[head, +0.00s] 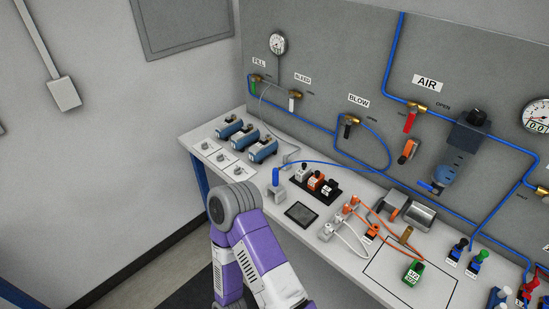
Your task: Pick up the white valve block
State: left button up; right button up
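A small white block with a dark top (302,174), which looks like the white valve block, stands at the left end of a black holder (324,198) on the bench. An orange block (315,181) and a black block (330,188) stand beside it in a row. Neither of my grippers shows in the head view. Only a bent purple and grey arm of mine is in the picture, left and in front of the holder and apart from it. Nothing visible covers the white block.
The grey bench (350,268) holds blue cylinders (263,150), a dark flat pad (301,214), a blue-handled holder (275,178), orange and white leads (349,239), a metal tray (418,216) and a green display box (413,273). A blue hose (330,164) arches behind the black holder. A panel with valves stands behind.

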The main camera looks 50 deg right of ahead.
aim_at(304, 170)
jog(key=i, duration=2.1)
jog(key=z, duration=3.25)
